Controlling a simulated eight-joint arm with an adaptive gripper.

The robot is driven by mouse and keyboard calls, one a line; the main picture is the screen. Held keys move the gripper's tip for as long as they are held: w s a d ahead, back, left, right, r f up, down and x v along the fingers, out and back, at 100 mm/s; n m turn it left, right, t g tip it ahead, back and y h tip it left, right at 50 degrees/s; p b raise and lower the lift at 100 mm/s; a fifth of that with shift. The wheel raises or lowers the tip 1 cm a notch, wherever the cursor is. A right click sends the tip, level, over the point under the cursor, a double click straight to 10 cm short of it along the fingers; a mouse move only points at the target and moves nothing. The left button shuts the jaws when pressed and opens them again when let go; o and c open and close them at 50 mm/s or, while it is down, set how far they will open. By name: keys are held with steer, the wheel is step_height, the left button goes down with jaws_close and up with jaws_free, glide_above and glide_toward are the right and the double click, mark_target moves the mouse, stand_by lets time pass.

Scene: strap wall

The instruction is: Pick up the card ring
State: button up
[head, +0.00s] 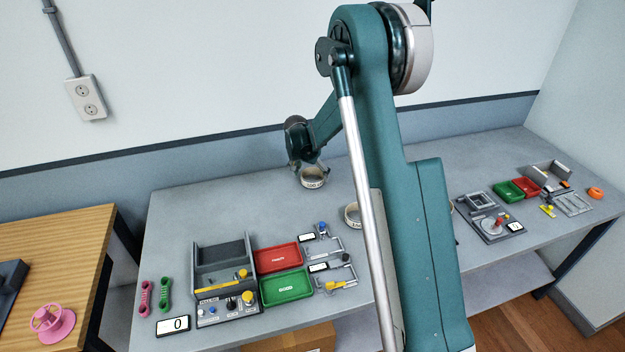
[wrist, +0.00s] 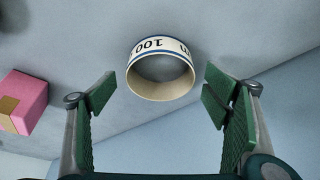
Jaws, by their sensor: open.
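A pale card ring (wrist: 160,88) with a blue edge line and dark print reading "100" lies ahead of my gripper in the wrist view. Its open round end faces the camera. In the head view a pale printed ring (head: 313,178) is at the grey table's back part, just below my gripper (head: 311,167). In the wrist view my gripper (wrist: 160,80) is open, with one green ribbed finger on each side of the ring and a gap to both sides. The fingers appear empty and apart from the ring; the exact distance is unclear.
A second pale ring (head: 352,214) is partly hidden behind my arm. A red tray (head: 279,258), a green tray (head: 286,287) and a grey holder (head: 222,262) stand at the front. A pink box (wrist: 22,100) shows in the wrist view. The table's back left is clear.

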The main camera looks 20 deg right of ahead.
steer(key=shift+x, duration=1.05)
steer(key=shift+a, duration=0.1)
steer(key=c, duration=0.7)
